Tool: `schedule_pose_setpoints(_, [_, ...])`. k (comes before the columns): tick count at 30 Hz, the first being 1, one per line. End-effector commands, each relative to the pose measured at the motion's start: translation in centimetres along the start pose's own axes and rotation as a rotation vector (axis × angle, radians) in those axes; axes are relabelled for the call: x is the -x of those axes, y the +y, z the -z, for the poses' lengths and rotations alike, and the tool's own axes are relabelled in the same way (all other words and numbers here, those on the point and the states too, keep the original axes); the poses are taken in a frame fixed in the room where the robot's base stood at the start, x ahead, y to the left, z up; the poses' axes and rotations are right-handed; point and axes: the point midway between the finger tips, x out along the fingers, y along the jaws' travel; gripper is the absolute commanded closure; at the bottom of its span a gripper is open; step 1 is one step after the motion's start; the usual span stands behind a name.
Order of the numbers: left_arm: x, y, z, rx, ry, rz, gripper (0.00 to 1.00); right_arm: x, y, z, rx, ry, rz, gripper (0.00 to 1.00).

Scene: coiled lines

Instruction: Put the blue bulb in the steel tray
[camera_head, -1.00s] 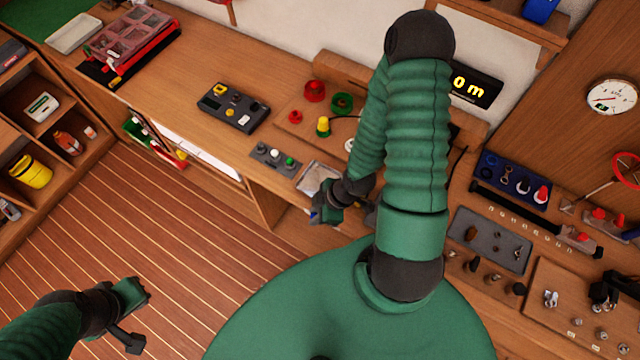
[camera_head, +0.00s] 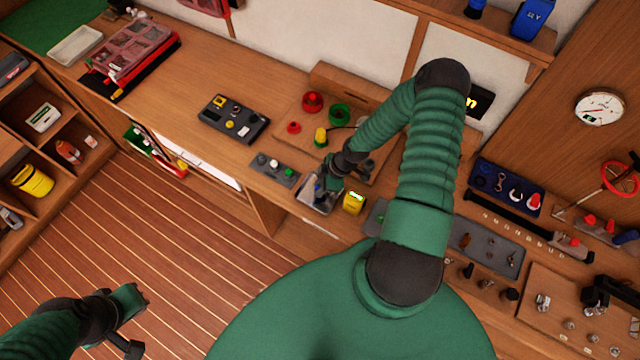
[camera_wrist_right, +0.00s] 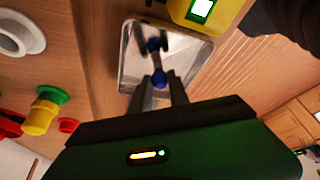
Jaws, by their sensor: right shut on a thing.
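The steel tray (camera_head: 307,190) is a small shiny tray at the front edge of the bench; it also fills the upper middle of the right wrist view (camera_wrist_right: 187,52). My right gripper (camera_head: 325,194) is over it. In the right wrist view its fingers are shut on the blue bulb (camera_wrist_right: 159,78), which is held over the tray's near part. A second blue shape, seemingly its reflection, shows in the tray floor. I cannot tell the exact height. In the head view the bulb is hidden. My left gripper (camera_head: 134,322) is open and empty above the floor.
A yellow device with a lit screen (camera_head: 354,203) stands just right of the tray. A grey panel with buttons (camera_head: 274,168) is on its left. A board with red, green and yellow parts (camera_head: 338,116) lies behind. A dark control box (camera_head: 233,118) sits farther left.

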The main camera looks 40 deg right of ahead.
Motion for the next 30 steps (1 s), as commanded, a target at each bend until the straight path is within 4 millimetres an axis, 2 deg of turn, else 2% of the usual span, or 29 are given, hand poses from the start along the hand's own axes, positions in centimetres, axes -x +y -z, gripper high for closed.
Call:
schedule_pose_setpoints(5, [-0.2,0.0,-0.1,0.0,0.0,0.0,1.0,-0.1,0.0,-0.1,0.0,0.0,0.0,1.0])
schedule_pose_setpoints(6, [-0.3,0.0,-0.1,0.0,0.0,0.0,1.0,-0.2,0.0,-0.1,-0.001,0.0,0.0,0.77])
schedule_pose_setpoints(11, [-0.2,0.0,-0.1,0.0,0.0,0.0,1.0,-0.1,0.0,-0.1,-0.001,0.0,0.0,0.57])
schedule_pose_setpoints(22, [-0.3,0.0,-0.1,0.0,0.0,0.0,1.0,0.4,0.1,-0.1,-0.002,0.001,-0.002,0.57])
schedule_pose_setpoints(26, [-1.1,0.0,-0.3,0.0,0.0,0.0,1.0,2.8,0.1,-0.2,-0.002,0.0,-0.005,0.57])
schedule_pose_setpoints(30, [-1.7,0.0,-0.4,0.0,0.0,0.0,1.0,6.7,0.2,-0.3,-0.006,0.0,-0.007,0.57])
